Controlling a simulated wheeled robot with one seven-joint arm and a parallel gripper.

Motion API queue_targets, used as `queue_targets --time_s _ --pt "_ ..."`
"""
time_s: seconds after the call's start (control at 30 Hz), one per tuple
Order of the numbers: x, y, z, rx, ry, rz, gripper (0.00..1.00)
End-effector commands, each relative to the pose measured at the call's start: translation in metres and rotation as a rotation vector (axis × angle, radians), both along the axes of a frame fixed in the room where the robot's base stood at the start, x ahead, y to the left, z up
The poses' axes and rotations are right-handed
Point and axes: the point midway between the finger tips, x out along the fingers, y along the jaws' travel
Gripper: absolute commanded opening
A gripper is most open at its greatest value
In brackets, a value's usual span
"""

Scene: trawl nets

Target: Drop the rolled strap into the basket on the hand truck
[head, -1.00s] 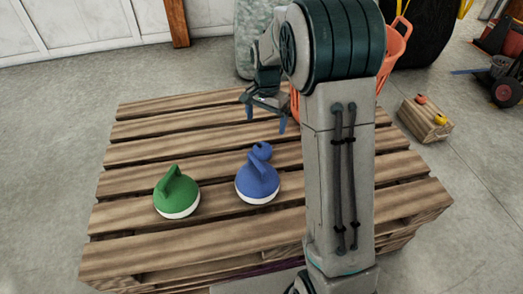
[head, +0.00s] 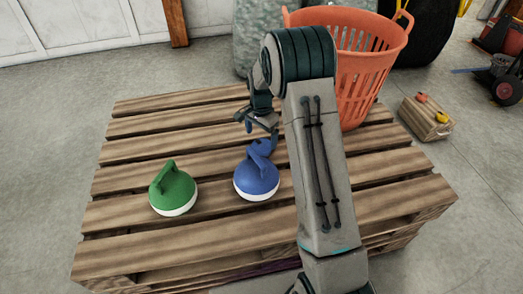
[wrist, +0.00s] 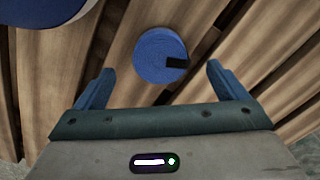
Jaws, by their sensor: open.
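The rolled strap is a small blue roll (head: 261,146) on the pallet (head: 150,238), just behind the blue curling stone (head: 257,178), which partly hides it in the head view. In the wrist view the strap (wrist: 157,52) shows its round face with a black patch, centred ahead of and between my fingers. My gripper (head: 258,123) is open and empty, above the strap and pointing down. The orange slatted basket (head: 367,75) stands at the pallet's far right; my arm hides part of it, and I cannot tell what it rests on.
A green curling stone (head: 174,190) sits left of the blue one. A wooden crate (head: 425,118) with small coloured items is on the floor at right. A dark wheeled thing (head: 505,80) stands farther right.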

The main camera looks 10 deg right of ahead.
Motion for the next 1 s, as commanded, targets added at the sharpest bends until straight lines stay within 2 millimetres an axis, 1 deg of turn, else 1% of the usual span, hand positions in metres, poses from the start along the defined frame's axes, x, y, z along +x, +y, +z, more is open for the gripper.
queue_targets --time_s 0.13,0.3,0.4,0.63,0.67,0.7,0.77,0.8,0.83,0.9,1.0 --pt "0.0 0.0 -0.014 0.0 0.001 -0.001 0.93" --pt "0.0 0.0 -0.039 0.0 0.003 -0.001 0.93" --pt "0.0 0.0 -0.051 0.0 0.001 0.0 0.93" --pt "0.0 0.0 -0.051 0.001 0.001 0.0 0.93" --pt "0.0 0.0 -0.051 0.001 0.001 0.0 0.9" --pt "0.0 0.0 -0.051 0.001 0.001 0.0 0.79" --pt "0.0 0.0 -0.051 0.0 0.0 0.0 0.62" --pt "0.0 0.0 -0.051 0.0 0.0 0.0 0.51" --pt "0.0 0.0 -0.051 0.0 0.0 0.0 0.43" --pt "0.0 0.0 -0.05 0.0 0.0 0.0 0.35" --pt "0.0 0.0 -0.05 0.0 0.0 0.0 0.35"
